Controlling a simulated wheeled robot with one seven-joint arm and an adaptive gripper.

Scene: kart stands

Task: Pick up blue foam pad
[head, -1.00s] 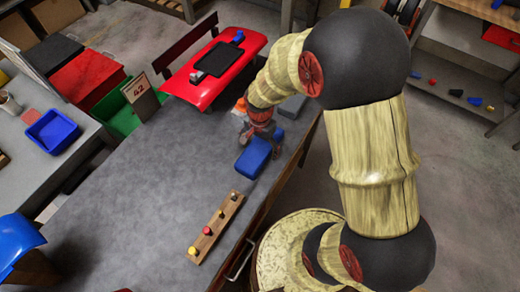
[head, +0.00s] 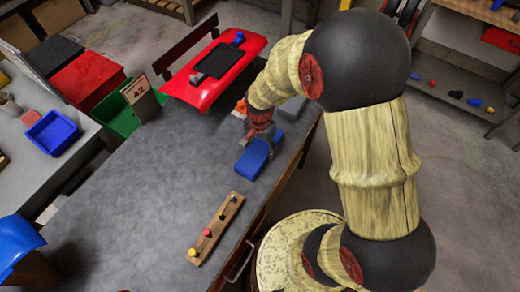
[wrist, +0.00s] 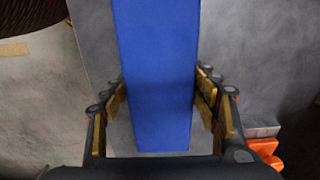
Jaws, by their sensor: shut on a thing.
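The blue foam pad (head: 253,160) is at the right edge of the grey worktable (head: 150,185). My gripper (head: 262,137) is over its far end, with the fingers on either side of it. In the wrist view the pad (wrist: 155,70) runs as a long blue strip between the two fingers of my gripper (wrist: 162,98), which is shut on it. The arm hides part of the pad's far end in the head view. I cannot tell whether the pad is clear of the tabletop.
A wooden strip with several coloured knobs (head: 216,228) lies nearer on the table. A red kart panel (head: 214,68) is at the far end. The table's middle is clear.

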